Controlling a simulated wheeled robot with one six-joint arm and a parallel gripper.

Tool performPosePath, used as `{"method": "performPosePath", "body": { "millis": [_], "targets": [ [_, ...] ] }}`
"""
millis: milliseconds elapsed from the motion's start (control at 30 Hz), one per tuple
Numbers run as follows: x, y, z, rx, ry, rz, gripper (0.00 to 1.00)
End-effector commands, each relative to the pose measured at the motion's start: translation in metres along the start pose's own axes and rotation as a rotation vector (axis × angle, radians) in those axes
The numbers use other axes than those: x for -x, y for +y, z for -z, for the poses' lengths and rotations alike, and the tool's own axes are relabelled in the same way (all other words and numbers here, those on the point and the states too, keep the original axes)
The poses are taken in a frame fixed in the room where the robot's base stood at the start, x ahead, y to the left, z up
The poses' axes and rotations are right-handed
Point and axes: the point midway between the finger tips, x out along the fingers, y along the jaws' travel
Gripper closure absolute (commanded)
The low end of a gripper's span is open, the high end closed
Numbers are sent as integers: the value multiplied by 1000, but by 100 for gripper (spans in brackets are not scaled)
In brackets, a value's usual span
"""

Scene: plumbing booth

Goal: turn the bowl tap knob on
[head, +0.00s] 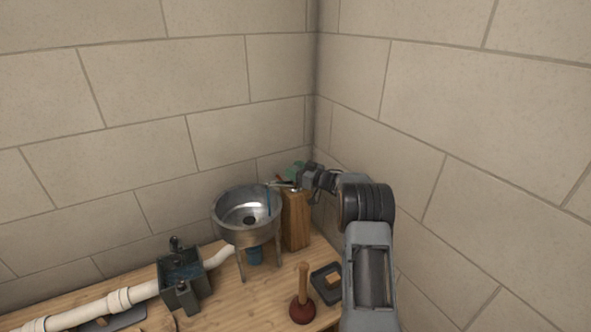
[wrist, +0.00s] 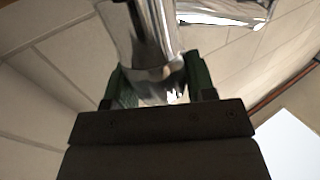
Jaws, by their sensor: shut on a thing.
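A round metal bowl (head: 247,212) stands on thin legs on the wooden bench. The tap (head: 281,184) is behind its right rim, on top of a wooden block (head: 296,222). My gripper (head: 294,176) reaches the tap from the right. In the wrist view its green-padded fingers (wrist: 161,88) are shut on the chrome knob (wrist: 150,45), one on each side. The chrome spout (wrist: 222,14) extends to the upper right. The knob is mostly hidden in the head view.
A dark vise (head: 182,278) and a white pipe (head: 72,316) lie left of the bowl. Tiled walls meet close behind the tap.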

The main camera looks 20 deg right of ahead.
Motion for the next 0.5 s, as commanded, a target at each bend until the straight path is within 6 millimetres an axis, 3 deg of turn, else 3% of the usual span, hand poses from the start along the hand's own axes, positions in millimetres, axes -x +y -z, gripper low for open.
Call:
{"method": "performPosePath", "body": {
  "millis": [100,133,200,367,500],
  "targets": [
    [0,0,2,1,3,-1,73],
    [0,0,2,1,3,-2,47],
    [0,0,2,1,3,-2,40],
    [0,0,1,1,2,-2,25],
    [0,0,0,0,2,-2,24]
  ]
}}
